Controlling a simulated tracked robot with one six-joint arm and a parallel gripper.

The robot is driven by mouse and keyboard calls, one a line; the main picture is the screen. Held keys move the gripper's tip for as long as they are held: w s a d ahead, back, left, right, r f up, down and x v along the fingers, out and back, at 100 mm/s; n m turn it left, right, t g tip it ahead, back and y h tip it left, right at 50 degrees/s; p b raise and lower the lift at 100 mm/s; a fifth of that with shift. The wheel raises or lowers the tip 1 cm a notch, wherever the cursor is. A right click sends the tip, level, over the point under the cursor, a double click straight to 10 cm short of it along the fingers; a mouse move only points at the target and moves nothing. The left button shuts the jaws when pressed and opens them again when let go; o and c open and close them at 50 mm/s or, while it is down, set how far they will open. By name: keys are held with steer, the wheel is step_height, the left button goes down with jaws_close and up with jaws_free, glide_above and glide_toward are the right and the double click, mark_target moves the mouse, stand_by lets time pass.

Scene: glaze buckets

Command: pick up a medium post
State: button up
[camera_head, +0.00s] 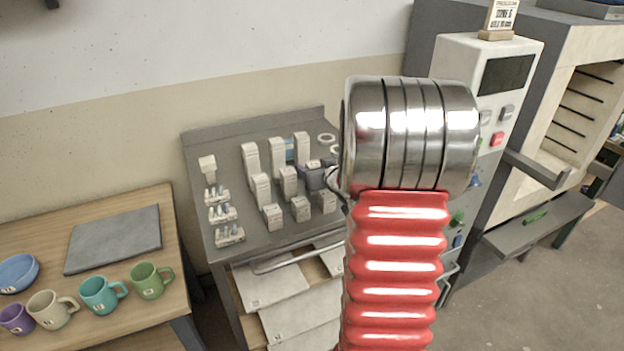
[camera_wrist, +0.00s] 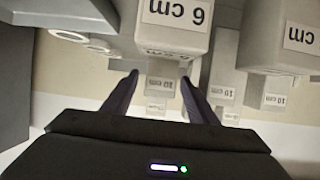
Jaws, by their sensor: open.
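Pale grey posts of three heights stand in rows on a grey shelf top (camera_head: 225,140) in the head view. Tall posts (camera_head: 250,160) are at the back, medium posts (camera_head: 261,188) in the middle row, and short posts (camera_head: 272,217) in front. My dark gripper (camera_head: 318,172) is at the right end of the middle row, its far side partly hidden by my arm. In the wrist view, upside down, my gripper (camera_wrist: 159,78) has its two fingers apart. A near post labelled 6 cm (camera_wrist: 178,20) is ahead at the top; posts labelled 10 cm (camera_wrist: 160,84) show behind it. Contact cannot be told.
Small stilts with pins (camera_head: 222,214) and a pale post (camera_head: 208,165) stand left of the posts. White rings (camera_head: 326,138) lie at the back right. A wooden table (camera_head: 60,238) with mugs (camera_head: 103,294) is at left; a white machine (camera_head: 490,75) is at right.

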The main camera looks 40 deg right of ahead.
steer(key=shift+c, duration=0.4)
jaws_close()
stand_by(0.4)
steer(key=shift+r, duration=0.15)
step_height(320, 180, up, 10)
steer(key=shift+f, duration=0.1)
stand_by(0.4)
stand_by(0.4)
